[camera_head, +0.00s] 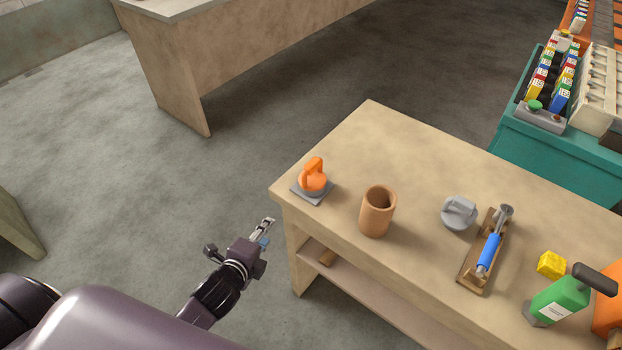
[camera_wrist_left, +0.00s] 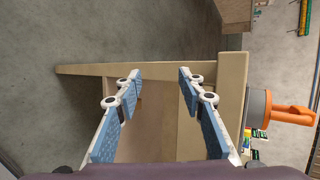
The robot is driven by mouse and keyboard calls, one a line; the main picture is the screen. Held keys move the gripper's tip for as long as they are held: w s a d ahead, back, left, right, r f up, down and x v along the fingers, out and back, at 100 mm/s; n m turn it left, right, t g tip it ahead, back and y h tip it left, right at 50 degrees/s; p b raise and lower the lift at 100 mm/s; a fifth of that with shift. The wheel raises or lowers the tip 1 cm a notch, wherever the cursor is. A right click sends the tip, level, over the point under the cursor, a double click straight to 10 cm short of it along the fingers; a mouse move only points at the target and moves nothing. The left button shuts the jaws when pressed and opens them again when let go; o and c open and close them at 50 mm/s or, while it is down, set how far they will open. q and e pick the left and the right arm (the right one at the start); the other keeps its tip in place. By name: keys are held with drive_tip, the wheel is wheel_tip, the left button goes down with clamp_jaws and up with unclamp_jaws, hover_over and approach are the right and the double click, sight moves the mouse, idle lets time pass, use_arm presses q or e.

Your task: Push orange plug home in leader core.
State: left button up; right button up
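The orange plug (camera_head: 313,180), with a loop handle on top, stands upright on a small grey square plate (camera_head: 304,196) at the table's left corner. Its orange handle also shows at the right edge of the left wrist view (camera_wrist_left: 292,115). A brown open-topped tube (camera_head: 377,212), which looks like the leader core, stands upright to the right of the plug, apart from it, with an empty-looking mouth. My left gripper (camera_head: 268,226) is off the table's left side, left of and apart from the plug. In the left wrist view its fingers (camera_wrist_left: 159,74) are spread with nothing between them. My right gripper is not seen.
The tan table (camera_head: 368,130) also bears a grey round-handled piece (camera_head: 459,212), a blue-handled tool on a wooden board (camera_head: 488,250), a yellow block (camera_head: 551,264) and a green bottle-like thing (camera_head: 560,300). A lower shelf (camera_head: 360,288) runs underneath. Open floor lies left.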

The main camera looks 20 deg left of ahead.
use_arm(q)
wheel_tip(320, 180, up, 7)
drive_tip(key=w+m+t, duration=0.1)
drive_tip(key=w+m, duration=0.1)
drive_tip(key=m+t+h, duration=0.4)
drive_tip(key=m+h, duration=0.2)
drive_tip(key=m, duration=1.3)
approach(306, 171)
drive_tip(key=b+x, duration=0.1)
drive_tip(key=x, duration=0.3)
drive_tip(key=shift+w+d+r, duration=0.15)
drive_tip(key=shift+w+d, duration=0.05)
drive_tip(key=shift+w, duration=0.15)
drive_tip(key=shift+w+d+r, duration=0.1)
drive_tip(key=shift+w+d, duration=0.15)
drive_tip(key=shift+w, duration=0.45)
drive_tip(key=p+x, duration=0.1)
drive_tip(key=x, duration=0.1)
drive_tip(key=p+x, duration=0.1)
drive_tip(key=x, duration=0.2)
drive_tip(key=shift+w+f, duration=0.2)
drive_tip(key=shift+w, duration=0.1)
drive_tip(key=shift+w+d+f, duration=0.15)
drive_tip(key=shift+w, duration=0.1)
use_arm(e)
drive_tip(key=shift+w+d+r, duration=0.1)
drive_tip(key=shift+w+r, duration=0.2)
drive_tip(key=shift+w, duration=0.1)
use_arm(q)
drive_tip(key=shift+c, duration=0.3)
